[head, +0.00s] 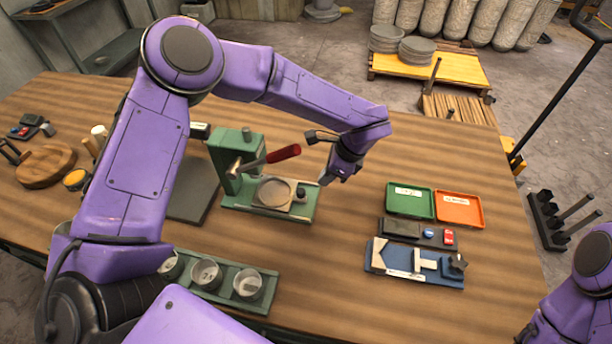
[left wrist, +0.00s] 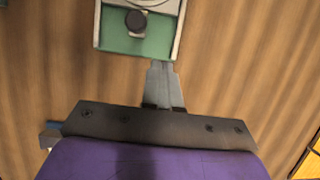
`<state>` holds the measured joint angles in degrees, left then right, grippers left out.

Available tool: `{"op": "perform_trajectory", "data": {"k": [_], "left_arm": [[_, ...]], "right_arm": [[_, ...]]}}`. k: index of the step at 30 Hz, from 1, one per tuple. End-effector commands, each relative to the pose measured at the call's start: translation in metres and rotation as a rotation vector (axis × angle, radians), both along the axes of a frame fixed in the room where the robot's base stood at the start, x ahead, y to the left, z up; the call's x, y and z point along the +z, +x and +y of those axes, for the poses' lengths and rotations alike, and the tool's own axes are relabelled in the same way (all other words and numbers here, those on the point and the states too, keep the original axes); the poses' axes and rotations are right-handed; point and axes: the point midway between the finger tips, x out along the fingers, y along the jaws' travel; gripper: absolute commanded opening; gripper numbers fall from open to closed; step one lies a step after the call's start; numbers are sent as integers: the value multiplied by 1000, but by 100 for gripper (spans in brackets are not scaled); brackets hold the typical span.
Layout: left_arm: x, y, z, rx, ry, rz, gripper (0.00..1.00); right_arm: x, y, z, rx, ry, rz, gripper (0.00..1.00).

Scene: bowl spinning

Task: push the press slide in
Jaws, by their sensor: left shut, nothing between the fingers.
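The green press (head: 229,165) stands on the table with a red-handled lever (head: 283,153). Its slide (head: 279,208) is a pale plate carrying a round disc (head: 274,192) and a black knob (head: 301,194) at its right end. In the left wrist view the knob (left wrist: 135,19) and the green base end (left wrist: 135,45) show at the top. My left gripper (head: 324,180) is shut and empty, just off the base's right end; its fingertips (left wrist: 160,65) lie close to the base edge. I cannot tell whether they touch. My right gripper is out of view.
A green tray (head: 409,202) and an orange tray (head: 459,210) lie to the right, with a blue fixture (head: 405,274) nearer. A green rack of cups (head: 222,294) stands in front of the press. Bare table lies between the press and trays.

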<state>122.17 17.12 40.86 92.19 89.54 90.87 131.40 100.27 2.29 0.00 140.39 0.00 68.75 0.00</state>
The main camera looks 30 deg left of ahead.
Motion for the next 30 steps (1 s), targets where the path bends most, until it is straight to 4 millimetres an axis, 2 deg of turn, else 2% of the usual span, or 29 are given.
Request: {"op": "perform_trajectory", "data": {"k": [1,5,6,12,25,30], "left_arm": [[-7,-3,5,1,1,5,0],[-32,-5,15,1,1,4,0],[-25,-6,24,4,0,2,0],[-29,-13,47,3,1,1,0],[-33,-14,53,2,0,-1,0],[-36,-11,73,8,-1,0,0]], "right_arm": [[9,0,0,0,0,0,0],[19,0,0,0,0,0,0],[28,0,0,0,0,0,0],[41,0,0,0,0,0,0],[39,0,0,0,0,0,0],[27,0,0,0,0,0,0]]}}
